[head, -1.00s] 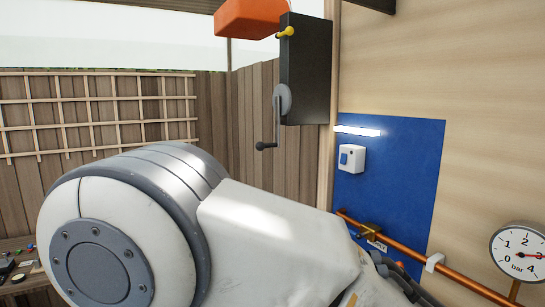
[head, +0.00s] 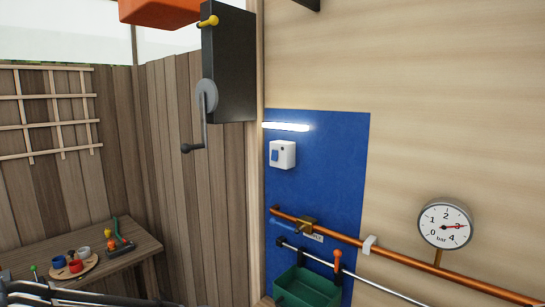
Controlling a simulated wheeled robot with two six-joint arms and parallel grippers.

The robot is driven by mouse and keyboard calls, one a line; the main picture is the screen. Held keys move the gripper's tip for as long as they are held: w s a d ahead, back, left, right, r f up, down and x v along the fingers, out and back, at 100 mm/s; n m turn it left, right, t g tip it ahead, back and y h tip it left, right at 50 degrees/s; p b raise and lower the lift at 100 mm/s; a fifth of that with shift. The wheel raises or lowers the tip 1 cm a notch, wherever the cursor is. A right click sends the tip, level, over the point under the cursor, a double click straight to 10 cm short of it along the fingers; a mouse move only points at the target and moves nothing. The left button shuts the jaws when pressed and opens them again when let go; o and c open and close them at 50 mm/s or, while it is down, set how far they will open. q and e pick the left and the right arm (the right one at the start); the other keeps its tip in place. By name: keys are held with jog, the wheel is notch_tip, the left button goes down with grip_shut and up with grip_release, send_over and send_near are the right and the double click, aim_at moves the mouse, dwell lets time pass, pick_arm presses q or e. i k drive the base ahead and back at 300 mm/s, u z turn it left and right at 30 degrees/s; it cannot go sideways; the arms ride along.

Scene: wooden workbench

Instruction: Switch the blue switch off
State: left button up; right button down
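The blue switch (head: 275,155) is a blue rocker on a small white box. The box is fixed to a blue wall panel (head: 335,150). A white strip lamp (head: 287,127) above the box is lit. Which way the rocker is tipped is too small to tell. Dark bars at the bottom left edge look like part of my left gripper (head: 85,298), well below and left of the switch. Its fingertips cannot be made out. My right gripper is not in view.
A copper pipe with a brass valve (head: 307,224) and a gauge (head: 445,225) runs below the switch. A green bin (head: 307,290) sits lower. A crank box (head: 228,65) juts out upper left. A wooden table (head: 140,243) stands at left. The space before the switch looks clear.

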aim_at(274, 154)
jog(key=k, duration=0.55)
jog(key=u, duration=0.5)
jog(key=i, duration=1.1)
jog(key=z, duration=0.6)
